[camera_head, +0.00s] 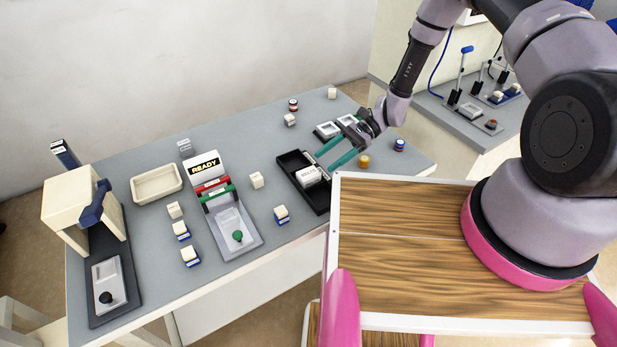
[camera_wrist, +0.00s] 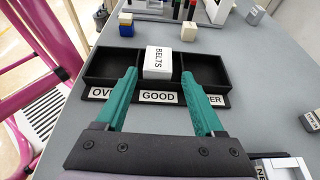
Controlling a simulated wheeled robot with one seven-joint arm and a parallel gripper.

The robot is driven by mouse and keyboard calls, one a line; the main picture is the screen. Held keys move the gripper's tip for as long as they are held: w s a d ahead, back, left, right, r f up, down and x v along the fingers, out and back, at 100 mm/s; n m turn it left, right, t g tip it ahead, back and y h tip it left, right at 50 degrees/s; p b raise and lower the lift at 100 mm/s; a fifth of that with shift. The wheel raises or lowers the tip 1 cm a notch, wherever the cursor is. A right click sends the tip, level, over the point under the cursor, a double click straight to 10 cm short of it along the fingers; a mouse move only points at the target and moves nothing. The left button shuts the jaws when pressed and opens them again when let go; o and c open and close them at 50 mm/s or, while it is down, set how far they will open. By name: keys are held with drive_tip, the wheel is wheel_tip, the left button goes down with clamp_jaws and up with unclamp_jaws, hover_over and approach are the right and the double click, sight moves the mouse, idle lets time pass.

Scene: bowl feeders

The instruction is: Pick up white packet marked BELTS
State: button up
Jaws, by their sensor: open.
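The white packet marked BELTS (camera_wrist: 159,65) sits in the middle compartment of a black sorting tray, above the GOOD label, in the wrist view. In the head view the white packet (camera_head: 309,176) shows in the tray (camera_head: 318,204) near the table's front edge. My gripper (camera_wrist: 160,88) is open, with its green fingers over the near side of the tray, one to each side of the packet's line. In the head view my gripper (camera_head: 328,160) reaches in from the upper right, beside the packet. I cannot tell whether the fingers touch anything.
The tray's left and right compartments look empty.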

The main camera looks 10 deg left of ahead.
sight(310, 172)
drive_tip(key=shift+x, duration=3.1)
drive_tip(key=shift+s+r, duration=0.1)
drive_tip(key=shift+r, duration=0.05)
clamp_jaws()
